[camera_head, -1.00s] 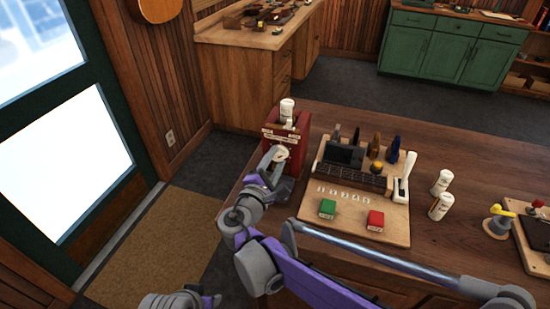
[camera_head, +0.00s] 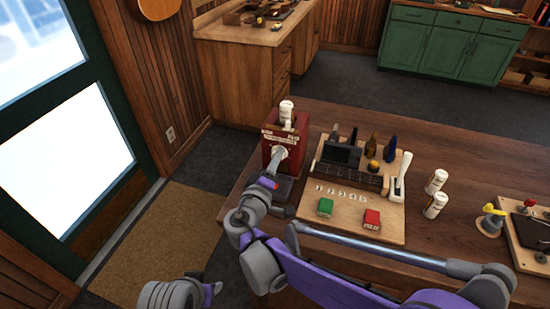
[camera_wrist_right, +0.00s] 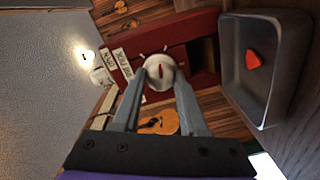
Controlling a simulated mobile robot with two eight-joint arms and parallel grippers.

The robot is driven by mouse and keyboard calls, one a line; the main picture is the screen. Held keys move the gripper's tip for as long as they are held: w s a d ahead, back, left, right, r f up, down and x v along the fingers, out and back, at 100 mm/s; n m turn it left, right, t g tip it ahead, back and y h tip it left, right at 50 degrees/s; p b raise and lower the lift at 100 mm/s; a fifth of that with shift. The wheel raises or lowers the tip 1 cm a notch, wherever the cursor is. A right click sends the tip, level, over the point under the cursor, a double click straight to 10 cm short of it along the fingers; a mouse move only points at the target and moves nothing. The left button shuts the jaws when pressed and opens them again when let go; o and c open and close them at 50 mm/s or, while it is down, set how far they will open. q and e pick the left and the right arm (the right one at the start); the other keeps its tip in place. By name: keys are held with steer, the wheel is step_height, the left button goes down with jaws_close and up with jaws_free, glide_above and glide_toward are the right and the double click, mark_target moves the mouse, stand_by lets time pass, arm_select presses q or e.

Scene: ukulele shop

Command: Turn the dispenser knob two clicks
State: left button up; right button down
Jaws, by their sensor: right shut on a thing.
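In the head view my right gripper (camera_head: 279,161) reaches the dispenser's front and partly hides the knob. A red pick (camera_wrist_right: 253,61) lies in the grey tray (camera_wrist_right: 232,92) beside the dispenser face. My left gripper (camera_head: 208,288) is low at the left, away from the dispenser; its fingers are unclear.
My right forearm spans the table's front edge.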

steer(key=shift+w+r+m+p, duration=0.1)
steer(key=shift+m+p, duration=0.25)
steer(key=shift+m, duration=1.05)
steer(key=c, duration=0.6)
jaws_free()
steer(key=shift+o, duration=0.8)
steer(key=shift+w, duration=0.1)
steer(key=b+v, duration=0.1)
steer(key=v, duration=1)
